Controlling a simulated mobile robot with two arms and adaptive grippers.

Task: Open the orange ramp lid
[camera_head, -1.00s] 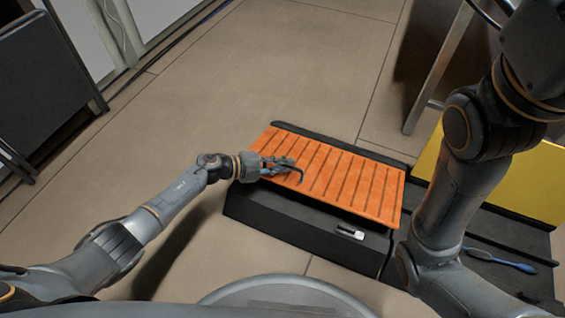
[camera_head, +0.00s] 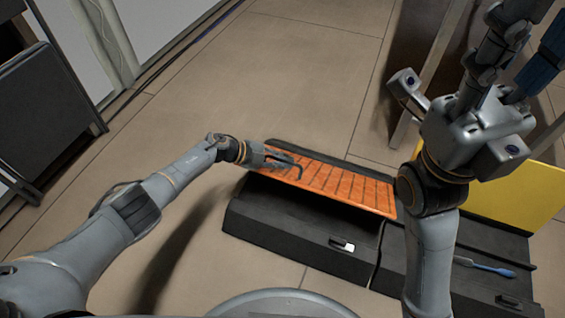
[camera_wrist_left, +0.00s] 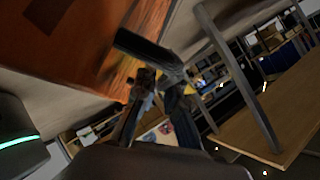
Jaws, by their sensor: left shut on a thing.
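The orange ramp lid (camera_head: 345,187) with dark slats is tilted up from the black box (camera_head: 290,232), leaving a dark gap along its near side. My left gripper (camera_head: 289,163) is shut on the lid at its left end. In the left wrist view the lid's orange face (camera_wrist_left: 75,45) fills the upper left, and the left gripper (camera_wrist_left: 152,85) shows with its fingers close together by a dark bar. My right arm stands at the right, over the lid's right end and away from the left gripper. Its gripper's fingers cannot be made out clearly.
A yellow panel (camera_head: 510,195) stands behind a second black box (camera_head: 450,265), which has a blue-handled tool (camera_head: 490,268) on top. A silver latch (camera_head: 342,244) is on the front box. A table leg is behind my right arm.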

